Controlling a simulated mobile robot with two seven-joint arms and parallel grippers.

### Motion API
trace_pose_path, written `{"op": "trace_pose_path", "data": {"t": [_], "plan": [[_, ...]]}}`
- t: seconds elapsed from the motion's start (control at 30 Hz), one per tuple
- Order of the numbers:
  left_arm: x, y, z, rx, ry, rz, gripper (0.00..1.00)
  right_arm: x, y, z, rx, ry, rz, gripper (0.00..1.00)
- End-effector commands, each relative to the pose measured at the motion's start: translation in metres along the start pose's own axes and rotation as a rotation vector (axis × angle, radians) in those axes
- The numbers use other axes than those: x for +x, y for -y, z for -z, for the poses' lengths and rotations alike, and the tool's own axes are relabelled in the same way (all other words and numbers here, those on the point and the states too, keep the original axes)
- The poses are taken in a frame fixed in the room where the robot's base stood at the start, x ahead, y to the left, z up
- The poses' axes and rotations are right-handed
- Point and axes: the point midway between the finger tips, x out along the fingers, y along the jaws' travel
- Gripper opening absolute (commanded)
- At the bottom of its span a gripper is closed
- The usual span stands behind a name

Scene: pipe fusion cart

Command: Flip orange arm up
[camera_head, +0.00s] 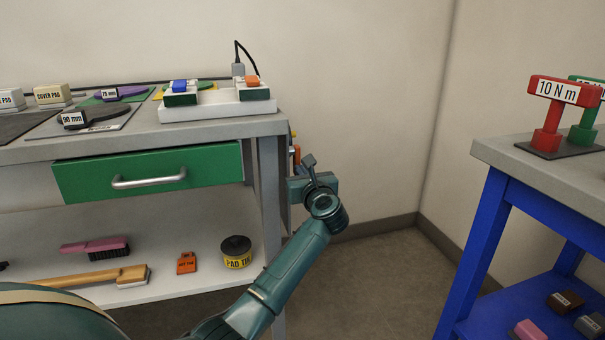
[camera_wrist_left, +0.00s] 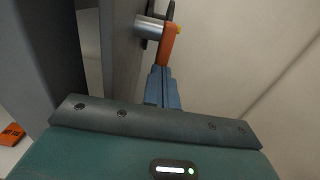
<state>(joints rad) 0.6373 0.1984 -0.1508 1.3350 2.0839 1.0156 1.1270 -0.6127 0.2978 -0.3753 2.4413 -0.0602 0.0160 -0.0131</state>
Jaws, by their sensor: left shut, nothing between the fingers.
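The orange arm (camera_head: 297,155) is on the right end of the grey workbench, partly hidden behind the bench leg and my gripper. In the left wrist view the orange arm (camera_wrist_left: 168,47) sits beside a metal cylinder, with a yellow bit at its upper end. My left gripper (camera_head: 309,161) is just right of it in the head view. In the wrist view its blue-grey fingers (camera_wrist_left: 162,76) are shut with nothing between them. Their tips are at the lower end of the orange arm; I cannot tell whether they touch. My right gripper is not in view.
The workbench has a green drawer (camera_head: 150,172) with a metal handle, and a white tray (camera_head: 218,106) on top. Its lower shelf holds a brush, an orange tag and a tin (camera_head: 236,252). A blue-legged table (camera_head: 480,235) stands right. The floor between is clear.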

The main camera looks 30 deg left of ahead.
Motion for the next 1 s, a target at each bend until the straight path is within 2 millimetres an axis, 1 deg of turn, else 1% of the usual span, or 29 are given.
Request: {"op": "trace_pose_path", "data": {"t": [0.17, 0.3, 0.43, 0.8, 1.0], "plan": [[0.003, 0.001, 0.005, -0.003, -0.004, 0.0, 0.0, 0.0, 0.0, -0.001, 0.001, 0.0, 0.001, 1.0], [0.01, 0.0, 0.01, -0.003, -0.004, -0.001, 0.0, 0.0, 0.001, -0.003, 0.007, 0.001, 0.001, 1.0], [0.013, 0.0, 0.011, 0.0, -0.002, 0.001, 0.0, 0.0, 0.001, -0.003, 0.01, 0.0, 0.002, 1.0], [0.013, 0.0, 0.011, 0.001, 0.0, 0.001, 0.0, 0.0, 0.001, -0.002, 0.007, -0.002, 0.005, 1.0], [0.007, 0.004, 0.011, -0.001, -0.002, 0.001, 0.0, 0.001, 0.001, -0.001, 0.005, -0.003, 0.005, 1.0]]}}
